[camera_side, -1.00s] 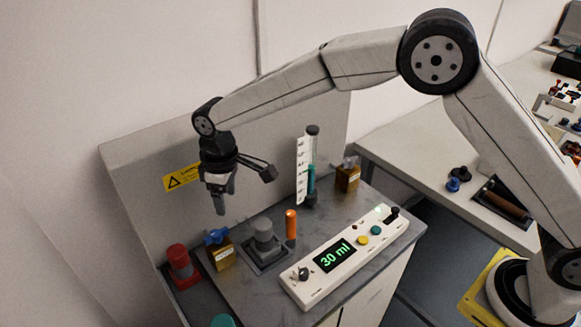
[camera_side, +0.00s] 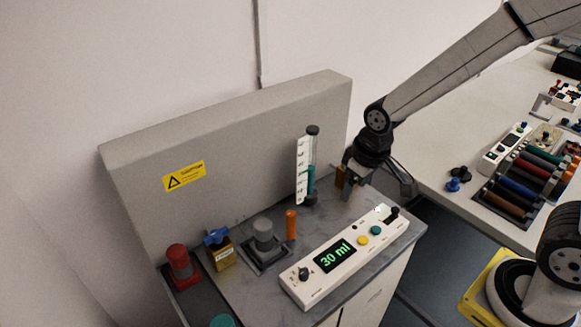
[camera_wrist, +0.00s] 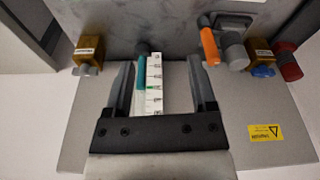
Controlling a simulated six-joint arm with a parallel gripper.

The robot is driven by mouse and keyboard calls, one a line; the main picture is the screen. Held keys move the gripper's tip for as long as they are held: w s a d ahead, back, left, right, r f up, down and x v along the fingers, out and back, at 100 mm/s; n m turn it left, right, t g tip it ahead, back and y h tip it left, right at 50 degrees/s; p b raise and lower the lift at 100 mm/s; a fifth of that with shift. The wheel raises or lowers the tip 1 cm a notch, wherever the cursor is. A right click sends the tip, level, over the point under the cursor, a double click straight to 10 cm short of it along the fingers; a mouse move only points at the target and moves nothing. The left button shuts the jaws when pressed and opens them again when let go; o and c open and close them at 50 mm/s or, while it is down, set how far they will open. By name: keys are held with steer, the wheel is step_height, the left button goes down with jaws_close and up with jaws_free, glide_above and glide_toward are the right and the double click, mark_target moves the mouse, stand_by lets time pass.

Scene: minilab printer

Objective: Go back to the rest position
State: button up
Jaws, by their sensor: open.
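My gripper (camera_side: 352,190) is at the right end of the grey bench, in front of the right brass block (camera_side: 339,176) and above the back end of the white control panel. In the wrist view my gripper (camera_wrist: 162,78) has its two fingers wide apart with nothing held between them. The graduated cylinder with teal liquid (camera_wrist: 140,75) and its white scale (camera_wrist: 155,85) show beyond the fingers. The cylinder (camera_side: 311,165) stands upright to the left of my gripper in the side view, apart from it.
The white control panel (camera_side: 320,277) reads 30 ml. An orange upright piece (camera_side: 291,225), a grey knob (camera_side: 263,235), a brass valve with blue handle (camera_side: 221,252) and a red knob (camera_side: 180,263) stand leftward. A side table (camera_side: 430,150) holds coloured cylinders in a rack (camera_side: 518,190).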

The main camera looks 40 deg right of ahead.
steer(key=s+d+f+m, duration=0.1)
steer(key=s+d, duration=0.2)
steer(key=s, duration=0.3)
steer(key=shift+s+d+m, duration=0.2)
steer(key=shift+s+m, duration=0.2)
stand_by(0.6)
